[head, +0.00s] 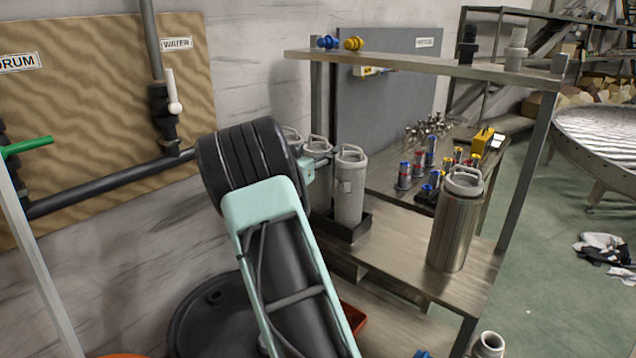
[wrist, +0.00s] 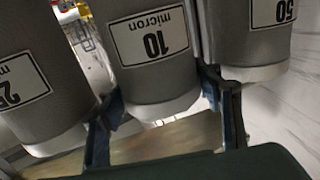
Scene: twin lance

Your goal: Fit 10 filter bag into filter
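Three grey filter bags stand side by side in the wrist view, printed upside down there. The middle one is the 10 micron bag (wrist: 155,75). My gripper (wrist: 165,105) is open, with one finger on each side of its pale end; I cannot tell whether the pads touch it.
The 25 micron bag (wrist: 35,95) and 50 micron bag (wrist: 250,40) stand close on either side of the fingers. An upper shelf (head: 430,62) on posts hangs over the workspace. Shelf space between tray and canister is clear.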

